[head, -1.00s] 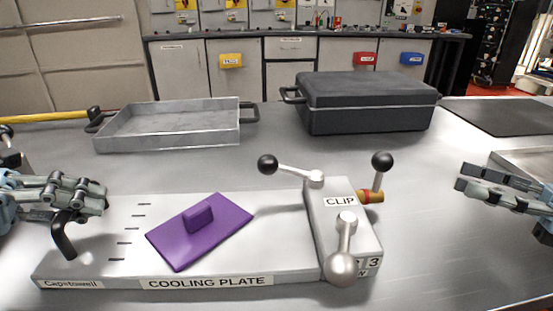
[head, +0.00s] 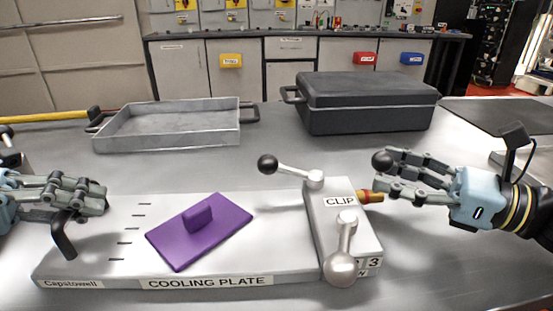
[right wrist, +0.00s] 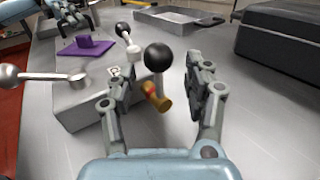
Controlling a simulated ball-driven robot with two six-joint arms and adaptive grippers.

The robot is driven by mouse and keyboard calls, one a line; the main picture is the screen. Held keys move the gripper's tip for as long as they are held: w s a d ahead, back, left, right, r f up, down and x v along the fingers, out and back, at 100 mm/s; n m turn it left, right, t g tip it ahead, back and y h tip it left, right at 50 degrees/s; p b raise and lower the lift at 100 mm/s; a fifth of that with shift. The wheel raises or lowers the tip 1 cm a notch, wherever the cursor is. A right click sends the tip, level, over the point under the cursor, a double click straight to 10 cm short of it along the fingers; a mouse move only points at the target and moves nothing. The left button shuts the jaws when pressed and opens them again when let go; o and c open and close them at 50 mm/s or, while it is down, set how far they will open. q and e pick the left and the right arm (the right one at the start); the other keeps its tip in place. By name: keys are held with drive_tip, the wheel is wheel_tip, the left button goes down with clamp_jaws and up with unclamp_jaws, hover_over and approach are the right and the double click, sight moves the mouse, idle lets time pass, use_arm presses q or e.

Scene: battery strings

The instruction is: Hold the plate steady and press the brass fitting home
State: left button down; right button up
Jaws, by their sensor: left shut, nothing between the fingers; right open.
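The grey cooling plate (head: 110,275) lies on the metal bench with a purple pad on it. A black bent handle (head: 63,240) stands at its left end. My left gripper (head: 98,200) is shut, with its fingers over the top of this handle. The brass fitting (head: 371,197), with a red band, sticks out from the right side of the clip block (head: 330,218). My right gripper (head: 388,178) is open just right of the block, beside a black ball knob (head: 380,160). In the right wrist view the brass fitting (right wrist: 157,98) and knob (right wrist: 158,57) appear between its spread fingers.
The purple pad (head: 215,240) has a raised grip. Two more levers, one black-knobbed (head: 268,164) and one silver-knobbed (head: 340,268), are on the clip block. A grey tray (head: 170,130) and a dark case (head: 365,105) stand behind. The bench front right is clear.

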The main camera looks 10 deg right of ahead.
drive_tip(key=shift+x, duration=0.95)
drive_tip(key=shift+c, duration=0.3)
clamp_jaws()
